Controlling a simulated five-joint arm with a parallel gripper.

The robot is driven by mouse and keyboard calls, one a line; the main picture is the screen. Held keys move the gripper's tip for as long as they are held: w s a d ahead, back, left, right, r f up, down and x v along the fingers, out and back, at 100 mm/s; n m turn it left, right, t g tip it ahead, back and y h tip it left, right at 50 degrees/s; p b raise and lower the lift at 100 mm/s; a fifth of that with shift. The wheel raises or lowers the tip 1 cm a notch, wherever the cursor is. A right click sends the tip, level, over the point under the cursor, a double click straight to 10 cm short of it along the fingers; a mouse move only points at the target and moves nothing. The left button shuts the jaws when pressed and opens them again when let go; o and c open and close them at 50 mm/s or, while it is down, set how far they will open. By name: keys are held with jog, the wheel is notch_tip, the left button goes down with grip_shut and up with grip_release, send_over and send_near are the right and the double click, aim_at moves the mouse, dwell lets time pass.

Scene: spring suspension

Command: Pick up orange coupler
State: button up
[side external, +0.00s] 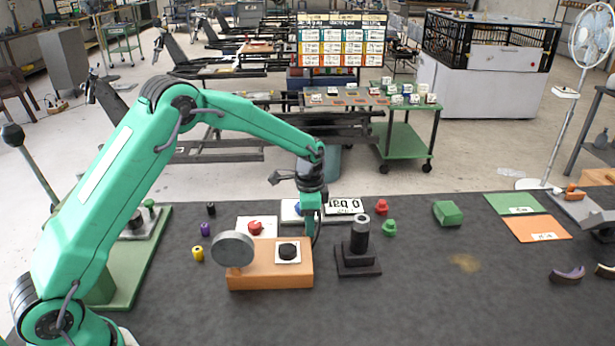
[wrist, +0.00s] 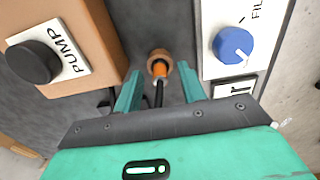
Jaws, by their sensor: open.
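The orange coupler (wrist: 159,68) shows in the wrist view as a small orange cylinder in a brown ring, with a black hose or stem running from it towards my gripper. My gripper (wrist: 160,84) is open, with one green finger to the left and one to the right of the coupler, apart from it. In the side external view my gripper (side external: 310,226) points down just behind the orange-brown block. I cannot make out the coupler there; the gripper and block seem to hide it.
The orange-brown block (side external: 270,278) carries a round grey gauge (side external: 233,249) and a black PUMP knob (side external: 288,250). A black stepped post (side external: 358,245) stands close on the right. A white panel with a blue knob (wrist: 233,45) borders the right side.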

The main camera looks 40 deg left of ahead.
jog(key=shift+f, duration=0.4)
grip_shut()
jog(key=shift+r, duration=0.2)
jog(key=shift+r, duration=0.5)
jog(key=r, duration=0.3)
jog(key=shift+s+d+r, duration=0.1)
jog(key=shift+d, duration=0.2)
jog(key=s+d+r, duration=0.6)
jog(key=d, duration=0.3)
jog(key=shift+r, duration=0.25)
